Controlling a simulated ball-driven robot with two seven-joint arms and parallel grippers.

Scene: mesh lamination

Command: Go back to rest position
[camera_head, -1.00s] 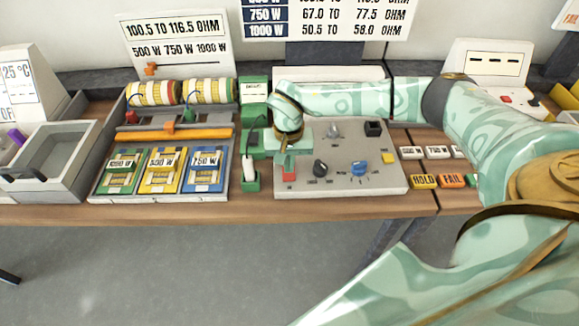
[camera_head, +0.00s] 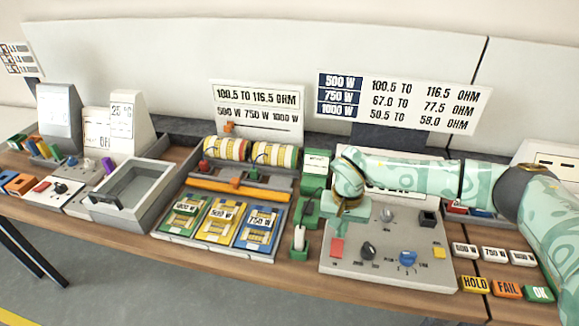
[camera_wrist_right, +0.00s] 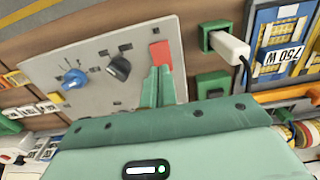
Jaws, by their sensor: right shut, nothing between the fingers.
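My right gripper (camera_head: 335,226) is over the left part of the grey control panel (camera_head: 393,278), just behind its red button (camera_head: 337,248) as seen in the head view. In the right wrist view its green fingers (camera_wrist_right: 158,70) are together and empty, with the tips next to the red button (camera_wrist_right: 160,53). I cannot tell whether they touch the panel. My right arm reaches in from the right, across the back of the panel. My left gripper is in neither view.
Left of the panel are a white plug (camera_head: 299,238) in a green holder, coloured wattage cards (camera_head: 222,222), an orange bar (camera_head: 235,188) and a grey tray (camera_head: 132,187). HOLD, FAIL and OK buttons (camera_head: 507,288) sit to the right. Floor in front is clear.

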